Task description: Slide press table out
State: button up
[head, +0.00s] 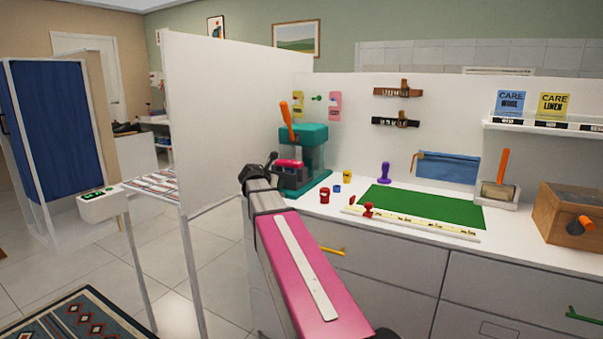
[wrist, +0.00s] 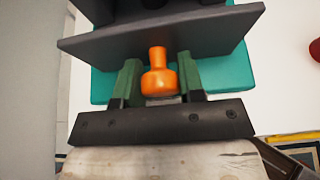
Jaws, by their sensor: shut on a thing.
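The teal press (head: 315,143) stands at the left end of the white counter, with its orange lever (head: 288,120) raised. In the wrist view, the dark grey press table (wrist: 215,38) lies over the teal base (wrist: 228,80). An orange knob (wrist: 160,82) stands at its near edge. My gripper (wrist: 157,64) has its green fingers on either side of the knob and is shut on it. In the head view my arm covers the front of the press, so the knob and fingers are hidden there. How far out the table stands is hard to tell.
A green mat (head: 425,207), a purple stamp (head: 385,172) and small red, blue and yellow items lie right of the press. A white partition (head: 235,115) stands close on the left. Drawers (head: 385,270) with handles are below the counter. A wooden box (head: 570,217) is far right.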

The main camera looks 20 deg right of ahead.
jog(key=shift+s+a, duration=1)
jog(key=shift+a, duration=0.3)
jog(key=o, duration=0.3)
jog(key=shift+s+a, duration=0.3)
jog(key=shift+a, duration=0.15)
jog(key=shift+o, duration=1.1)
jog(key=shift+s, duration=0.1)
jog(key=shift+s+a, duration=0.3)
jog(key=shift+a, duration=0.15)
